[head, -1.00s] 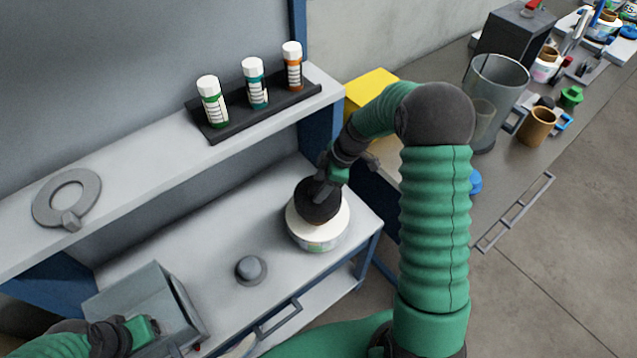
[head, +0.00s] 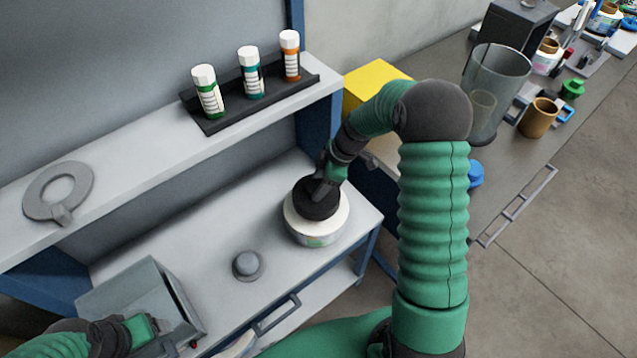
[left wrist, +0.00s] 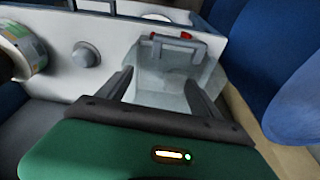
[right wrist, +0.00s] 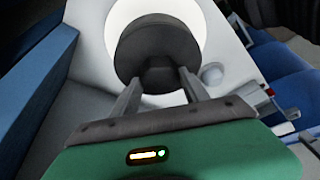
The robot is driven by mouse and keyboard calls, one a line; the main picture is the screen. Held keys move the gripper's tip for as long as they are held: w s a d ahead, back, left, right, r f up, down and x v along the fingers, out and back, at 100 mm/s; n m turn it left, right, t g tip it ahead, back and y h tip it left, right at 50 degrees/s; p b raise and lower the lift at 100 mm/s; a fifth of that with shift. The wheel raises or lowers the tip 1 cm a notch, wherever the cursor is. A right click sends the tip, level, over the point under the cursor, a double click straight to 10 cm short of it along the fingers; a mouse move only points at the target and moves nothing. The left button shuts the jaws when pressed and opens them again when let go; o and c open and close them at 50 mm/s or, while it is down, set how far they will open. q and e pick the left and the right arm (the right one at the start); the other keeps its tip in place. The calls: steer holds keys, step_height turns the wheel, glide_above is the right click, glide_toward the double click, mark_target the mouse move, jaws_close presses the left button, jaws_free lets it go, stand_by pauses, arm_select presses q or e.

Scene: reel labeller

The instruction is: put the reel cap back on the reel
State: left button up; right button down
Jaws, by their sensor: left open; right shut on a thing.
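The reel (head: 334,222) is a wide white roll with a printed label, near the right end of the grey bench. The dark round reel cap (head: 315,204) overlaps the reel's top; I cannot tell whether it rests there or hovers just above. My right gripper (head: 323,184) is shut on the cap's knob. In the right wrist view the cap (right wrist: 155,45) sits between the fingertips, with the white reel (right wrist: 204,25) behind it, its centre hidden. My left gripper (left wrist: 159,82) is open and empty, by a grey open box (left wrist: 170,55) at the bench's left.
A grey dome knob (head: 247,264) stands on the bench left of the reel. The shelf (head: 140,160) above holds a flat grey ring (head: 82,184) and a black rack (head: 214,124) with three bottles. A yellow box (head: 374,80) is behind my right arm.

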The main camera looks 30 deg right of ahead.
steer(key=shift+f+b, duration=0.9)
steer(key=shift+f, duration=0.25)
steer(key=shift+c, duration=2.4)
jaws_free()
steer(key=v, duration=1.6)
steer(key=shift+d+r, duration=0.2)
steer(key=shift+r, duration=0.15)
steer(key=shift+s+f, duration=0.1)
steer(key=shift+s, duration=0.1)
